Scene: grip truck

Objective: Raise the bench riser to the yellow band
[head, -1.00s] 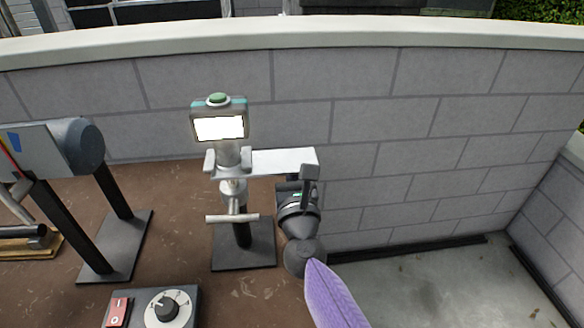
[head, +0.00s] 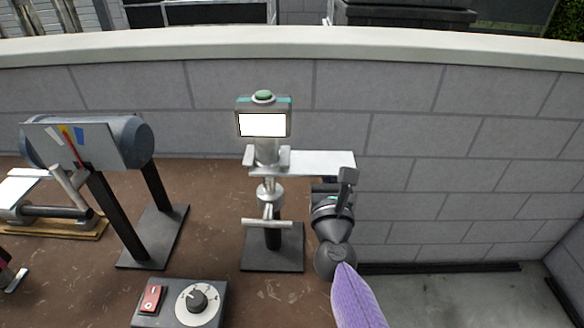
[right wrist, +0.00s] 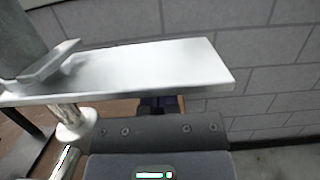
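I cannot tell for sure which device is the bench riser. A post-mounted unit (head: 264,125) with a lit blank screen and a green top button stands near the wall. A flat pale plate (head: 318,162) sticks out from its post to the right; it also shows large in the right wrist view (right wrist: 140,68). A panel (head: 78,142) with yellow, blue and red marks sits at the left, with a metal lever in front. My right gripper (head: 346,178) is at the plate's right end, below it in the wrist view.
A control box (head: 183,303) with a red switch and a round dial stands at the front. A metal device on a wooden base (head: 60,226) stands at far left. A block wall (head: 450,140) closes off the back. Bare brown surface lies between the stands.

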